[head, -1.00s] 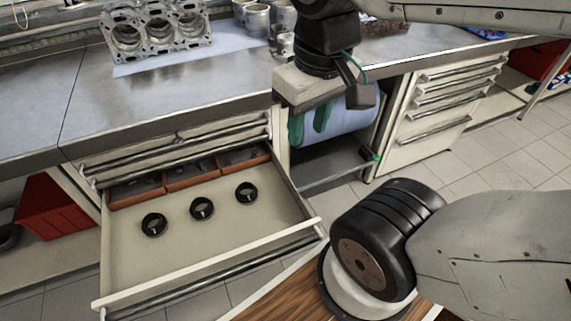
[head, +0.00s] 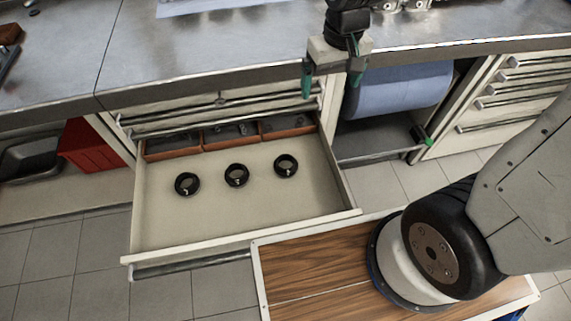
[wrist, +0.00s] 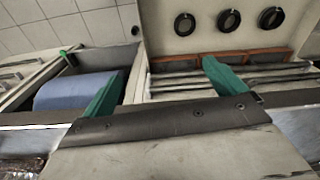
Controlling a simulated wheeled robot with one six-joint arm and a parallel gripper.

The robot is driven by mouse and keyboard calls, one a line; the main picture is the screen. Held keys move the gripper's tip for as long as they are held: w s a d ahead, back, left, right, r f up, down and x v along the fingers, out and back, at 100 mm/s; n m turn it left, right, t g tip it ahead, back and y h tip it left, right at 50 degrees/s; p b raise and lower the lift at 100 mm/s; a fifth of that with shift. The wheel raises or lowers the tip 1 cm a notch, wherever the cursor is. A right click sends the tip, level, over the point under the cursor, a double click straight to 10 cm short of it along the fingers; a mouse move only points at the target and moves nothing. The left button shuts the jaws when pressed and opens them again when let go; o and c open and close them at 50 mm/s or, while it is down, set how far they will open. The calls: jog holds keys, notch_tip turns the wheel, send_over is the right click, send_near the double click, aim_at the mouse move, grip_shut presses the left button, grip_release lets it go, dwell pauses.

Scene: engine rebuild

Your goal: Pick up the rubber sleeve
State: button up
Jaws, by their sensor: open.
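Three black ring-shaped sleeves lie in a row on the floor of an open drawer (head: 240,215): a left one (head: 187,184), a middle one (head: 236,175) and a right one (head: 286,165). They look alike, and I cannot tell which is the named rubber sleeve. They also show at the top of the wrist view, where the middle one (wrist: 229,20) lies beyond my fingers. My gripper (head: 332,80) is open and empty, its green fingers apart. It hangs by the bench edge, above and to the right of the sleeves in the head view, touching none.
Orange-red trays (head: 230,137) line the back of the drawer. Shut drawers with bar handles (head: 220,112) sit above it, under the metal bench top (head: 210,50). A blue roll (head: 395,90) is in the bay to the right. A red bin (head: 93,146) stands at left.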

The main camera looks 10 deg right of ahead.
jog(key=w+a+f+n, duration=0.1)
jog(key=w+a+f, duration=0.15)
jog(key=f, duration=0.55)
jog(key=w+a+f, duration=0.2)
jog(key=a+f, duration=0.2)
jog(key=f, duration=0.4)
send_near(283, 173)
jog(key=w+d, duration=0.2)
jog(key=w, duration=0.2)
jog(key=shift+n+g, duration=0.3)
jog(key=f, duration=0.8)
jog(key=shift+s+a+f, duration=0.3)
jog(key=c, duration=1.1)
